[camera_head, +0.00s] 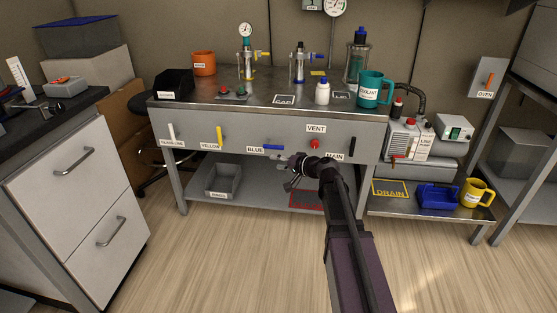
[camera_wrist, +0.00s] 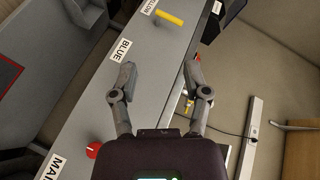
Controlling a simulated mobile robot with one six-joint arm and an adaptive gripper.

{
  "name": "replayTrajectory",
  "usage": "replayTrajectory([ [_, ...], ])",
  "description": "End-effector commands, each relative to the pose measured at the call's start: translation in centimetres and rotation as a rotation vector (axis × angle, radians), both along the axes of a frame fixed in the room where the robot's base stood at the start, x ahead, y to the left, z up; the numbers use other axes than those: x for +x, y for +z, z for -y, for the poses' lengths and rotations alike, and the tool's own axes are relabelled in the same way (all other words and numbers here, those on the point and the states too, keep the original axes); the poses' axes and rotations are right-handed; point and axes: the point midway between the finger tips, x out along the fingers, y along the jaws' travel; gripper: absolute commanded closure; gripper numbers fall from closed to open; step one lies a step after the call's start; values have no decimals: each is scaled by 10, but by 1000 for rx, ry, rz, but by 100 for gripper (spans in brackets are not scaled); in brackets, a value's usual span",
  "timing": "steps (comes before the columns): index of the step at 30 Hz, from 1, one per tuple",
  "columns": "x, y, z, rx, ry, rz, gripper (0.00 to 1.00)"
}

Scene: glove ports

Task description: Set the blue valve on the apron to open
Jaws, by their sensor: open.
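The blue valve (camera_head: 273,147) is a blue lever on the grey front apron of the bench (camera_head: 240,139), just right of its BLUE label (camera_head: 256,150). The lever lies horizontal. My gripper (camera_head: 293,172) is in front of the apron, below and to the right of the lever, apart from it in the picture. In the wrist view my gripper (camera_wrist: 160,78) is open and nothing is between its fingers. The BLUE label (camera_wrist: 122,48) shows above the left finger there. The blue lever cannot be made out in that view, perhaps hidden by that finger.
On the apron, a yellow lever (camera_head: 219,136) hangs vertical to the left, with a white lever (camera_head: 171,131) farther left. A red VENT knob (camera_head: 315,144) and a black MAIN lever (camera_head: 352,147) are to the right. A grey bin (camera_head: 223,178) stands on the lower shelf.

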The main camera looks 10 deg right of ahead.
Motion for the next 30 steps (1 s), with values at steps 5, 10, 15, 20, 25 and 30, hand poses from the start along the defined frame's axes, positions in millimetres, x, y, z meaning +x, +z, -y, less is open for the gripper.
replayTrajectory([
  [5,21,-28,16,93,-63,44,39],
  [10,39,-45,32,181,-122,83,39],
  [15,55,-63,52,270,-186,118,39],
  [20,69,-80,70,349,-245,144,39],
  [25,79,-91,87,412,-295,165,39],
  [30,83,-95,96,446,-320,174,39],
])
